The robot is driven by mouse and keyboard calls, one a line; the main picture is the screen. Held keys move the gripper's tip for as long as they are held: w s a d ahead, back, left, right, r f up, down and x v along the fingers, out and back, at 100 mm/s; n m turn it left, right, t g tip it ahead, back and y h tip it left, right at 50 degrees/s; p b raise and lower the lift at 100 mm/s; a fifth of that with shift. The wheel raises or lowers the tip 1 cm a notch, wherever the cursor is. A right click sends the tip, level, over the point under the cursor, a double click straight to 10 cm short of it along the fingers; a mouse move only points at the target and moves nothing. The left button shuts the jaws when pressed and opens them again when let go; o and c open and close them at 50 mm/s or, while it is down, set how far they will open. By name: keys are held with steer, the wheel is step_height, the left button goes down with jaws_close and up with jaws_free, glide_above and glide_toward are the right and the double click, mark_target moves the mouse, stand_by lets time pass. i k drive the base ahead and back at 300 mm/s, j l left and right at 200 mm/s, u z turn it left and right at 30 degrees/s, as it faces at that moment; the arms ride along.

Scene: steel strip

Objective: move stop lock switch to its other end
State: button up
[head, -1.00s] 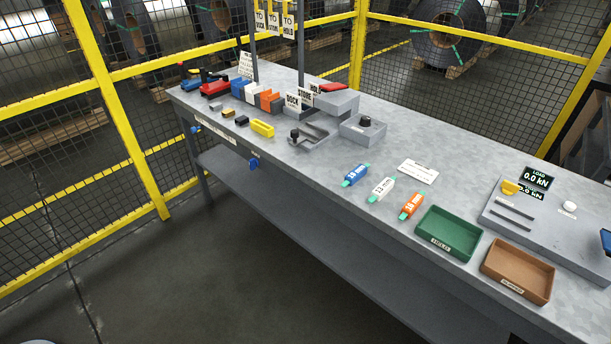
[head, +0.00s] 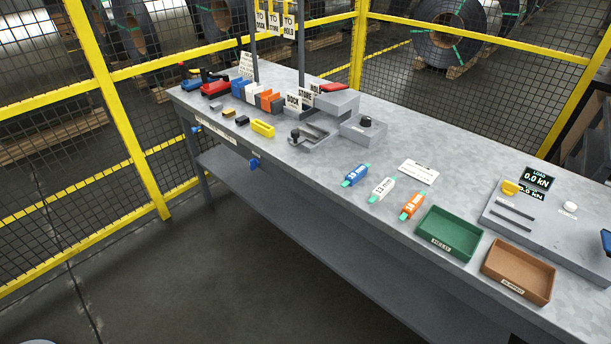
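I cannot tell for sure which part is the stop lock switch, as no label naming it is readable. A grey box with a black knob (head: 365,122) stands mid-bench. To its left is a grey slotted fixture (head: 318,133) with a black-knobbed part at its left end. A grey panel (head: 540,238) at the right carries a yellow part (head: 510,188), two dark slots and a white round button (head: 570,206). My gripper is not in view.
The long grey bench (head: 300,180) also holds blue, white and orange size blocks, a green tray (head: 422,244) and a brown tray (head: 490,262). Colored blocks and sign posts crowd its far left. Yellow mesh fencing (head: 130,130) stands behind. The floor in front is clear.

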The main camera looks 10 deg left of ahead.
mark_target(254, 163)
steer(key=i+j+u, duration=0.35)
steer(key=i+j, duration=0.6)
steer(key=j, duration=0.15)
steer(key=i+j+u, duration=0.4)
steer(key=i+j, duration=0.5)
steer(key=i, duration=0.15)
